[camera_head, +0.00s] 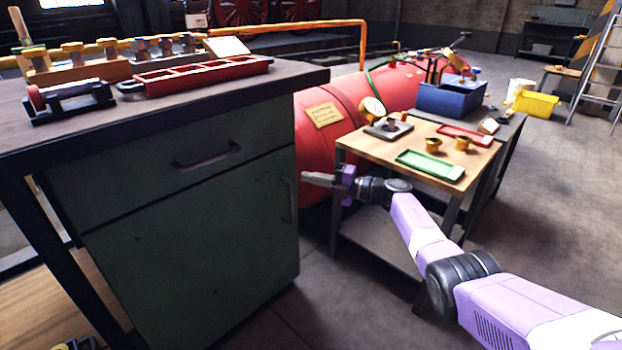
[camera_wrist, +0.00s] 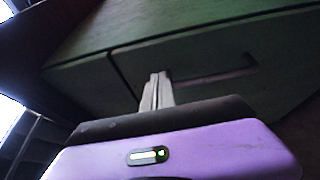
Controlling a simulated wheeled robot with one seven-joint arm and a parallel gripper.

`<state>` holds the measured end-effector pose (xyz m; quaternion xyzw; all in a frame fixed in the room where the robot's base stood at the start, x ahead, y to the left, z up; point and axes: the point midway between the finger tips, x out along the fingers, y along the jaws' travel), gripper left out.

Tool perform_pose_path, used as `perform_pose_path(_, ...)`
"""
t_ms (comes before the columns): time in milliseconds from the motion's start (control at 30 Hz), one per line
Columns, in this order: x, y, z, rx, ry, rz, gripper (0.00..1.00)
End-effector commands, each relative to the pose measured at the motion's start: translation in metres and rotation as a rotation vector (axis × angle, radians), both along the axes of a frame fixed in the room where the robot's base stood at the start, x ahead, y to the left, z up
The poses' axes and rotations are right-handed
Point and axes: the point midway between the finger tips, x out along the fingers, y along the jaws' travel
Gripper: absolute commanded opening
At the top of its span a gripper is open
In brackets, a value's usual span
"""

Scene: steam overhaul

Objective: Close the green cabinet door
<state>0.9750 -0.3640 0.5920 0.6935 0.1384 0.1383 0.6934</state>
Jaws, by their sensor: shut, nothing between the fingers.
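The green cabinet stands under the workbench at the left of the head view. Its door (camera_head: 190,260) is below a drawer (camera_head: 180,160) and looks about flush with it; I cannot tell if a small gap remains. The door's dark upright handle (camera_head: 290,199) is near its right edge. My gripper (camera_head: 306,178) is shut and empty, just right of the door's upper right side. In the wrist view, the shut fingers (camera_wrist: 158,80) point at the green cabinet front (camera_wrist: 190,50), beside one end of a dark handle (camera_wrist: 215,75). Contact cannot be told.
The workbench top (camera_head: 30,125) overhangs the cabinet and carries a red tray (camera_head: 200,75) and metal parts. A red boiler (camera_head: 325,125) lies behind. A small wooden-topped table (camera_head: 380,145) with trays stands close behind my arm. Floor (camera_head: 300,315) is clear in front.

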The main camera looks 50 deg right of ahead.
Motion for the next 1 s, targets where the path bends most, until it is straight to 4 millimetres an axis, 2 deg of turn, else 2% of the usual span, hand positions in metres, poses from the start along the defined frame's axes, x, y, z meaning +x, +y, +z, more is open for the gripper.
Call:
perform_pose_path(167, -0.01, -0.005, 0.002, 0.0, 0.0, -0.003, 0.0)
perform_pose_path(400, -0.046, -0.02, 0.003, 0.0, 0.0, -0.003, 0.0)
perform_pose_path(600, -0.067, -0.029, 0.001, 0.0, 0.0, -0.001, 0.0)
perform_pose_path(1000, -0.07, -0.034, 0.0, 0.006, 0.001, -0.019, 0.0)
